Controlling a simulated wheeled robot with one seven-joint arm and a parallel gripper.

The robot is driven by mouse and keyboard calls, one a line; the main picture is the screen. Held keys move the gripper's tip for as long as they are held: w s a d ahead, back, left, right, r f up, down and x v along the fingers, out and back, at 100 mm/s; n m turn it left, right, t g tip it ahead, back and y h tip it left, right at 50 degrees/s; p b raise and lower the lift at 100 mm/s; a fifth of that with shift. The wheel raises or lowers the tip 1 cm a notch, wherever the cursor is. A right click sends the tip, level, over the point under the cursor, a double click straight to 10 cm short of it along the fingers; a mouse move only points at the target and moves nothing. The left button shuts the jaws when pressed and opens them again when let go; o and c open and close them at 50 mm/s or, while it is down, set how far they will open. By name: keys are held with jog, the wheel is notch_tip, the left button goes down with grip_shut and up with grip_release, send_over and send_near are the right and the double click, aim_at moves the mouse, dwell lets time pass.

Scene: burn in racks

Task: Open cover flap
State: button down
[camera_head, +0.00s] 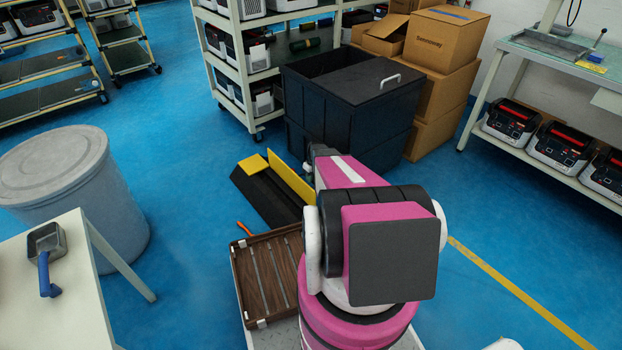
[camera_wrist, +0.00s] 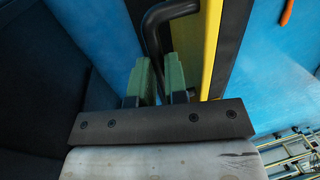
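A black floor channel (camera_head: 268,196) with yellow edging lies on the blue floor, left of my arm in the head view. Its yellow flap (camera_head: 291,178) stands up at a steep tilt along the right side; its yellow edge (camera_wrist: 211,45) runs beside my fingers in the wrist view. A bent black handle (camera_wrist: 153,32) passes down between my gripper's green fingers (camera_wrist: 160,80), which sit close on both sides of it.
A black bin (camera_head: 345,110) with a lid handle stands just behind my gripper. Cardboard boxes (camera_head: 445,40) are stacked behind it. A brown slatted tray (camera_head: 268,275) is nearer me. A grey drum (camera_head: 75,190) and white table (camera_head: 60,300) stand left. Blue floor is clear at right.

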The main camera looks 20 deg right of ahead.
jog(key=d, duration=0.1)
jog(key=w+d+f, duration=0.1)
jog(key=shift+d, duration=0.35)
jog(key=c, duration=1.1)
grip_release()
jog(key=shift+c, duration=0.2)
notch_tip(320, 180, up, 10)
jog(key=d, duration=0.1)
jog(key=shift+w+d+r, duration=0.2)
jog(key=shift+d+r, duration=0.05)
jog(key=shift+d, duration=0.15)
